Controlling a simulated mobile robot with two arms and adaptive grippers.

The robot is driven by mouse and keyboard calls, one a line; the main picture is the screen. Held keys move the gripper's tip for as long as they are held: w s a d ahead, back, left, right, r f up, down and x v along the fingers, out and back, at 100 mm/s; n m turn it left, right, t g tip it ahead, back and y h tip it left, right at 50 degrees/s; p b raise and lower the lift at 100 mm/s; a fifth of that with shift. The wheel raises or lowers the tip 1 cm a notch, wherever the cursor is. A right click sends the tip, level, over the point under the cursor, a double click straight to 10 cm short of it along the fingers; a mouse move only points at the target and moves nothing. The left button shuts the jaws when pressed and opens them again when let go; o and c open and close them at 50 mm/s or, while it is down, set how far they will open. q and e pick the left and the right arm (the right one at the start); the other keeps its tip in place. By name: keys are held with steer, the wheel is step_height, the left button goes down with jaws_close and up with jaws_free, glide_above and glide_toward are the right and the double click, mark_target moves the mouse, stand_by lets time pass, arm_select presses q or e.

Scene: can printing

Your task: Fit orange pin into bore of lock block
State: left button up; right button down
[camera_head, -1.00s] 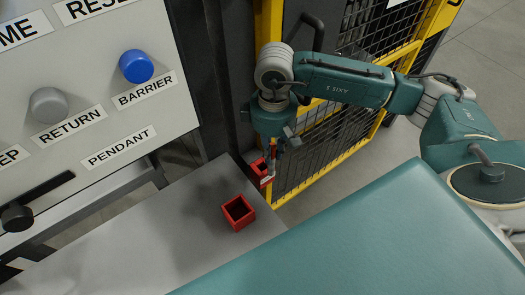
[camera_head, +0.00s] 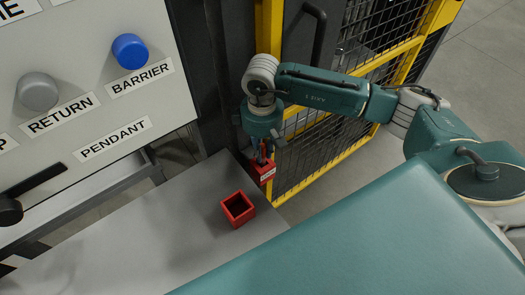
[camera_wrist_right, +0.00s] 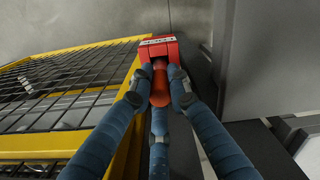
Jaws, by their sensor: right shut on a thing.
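The red lock block (camera_head: 263,173) sits on the yellow gate frame, just past the grey table's far corner. My right gripper (camera_head: 262,155) is directly above it, pointing down. In the right wrist view, the blue fingers (camera_wrist_right: 162,82) are closed around the orange pin (camera_wrist_right: 160,99). The pin's far end is at the dark opening of the lock block (camera_wrist_right: 158,48), between the fingertips. How deep the pin sits in the bore is hidden by shadow and the fingers. My left gripper is not in view.
A red open-topped box (camera_head: 238,210) stands on the grey table (camera_head: 140,240). The yellow mesh gate (camera_head: 330,150) is right of the gripper. A panel with a blue button (camera_head: 130,50) and a grey knob (camera_head: 38,92) is at left.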

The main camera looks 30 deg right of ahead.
steer(key=shift+f, duration=0.1)
steer(key=c, duration=1.7)
jaws_free()
steer(key=shift+o, duration=0.2)
steer(key=shift+r, duration=0.45)
step_height(320, 180, up, 11)
steer(key=b, duration=0.2)
steer(key=shift+r+b, duration=0.2)
steer(key=shift+b, duration=0.1)
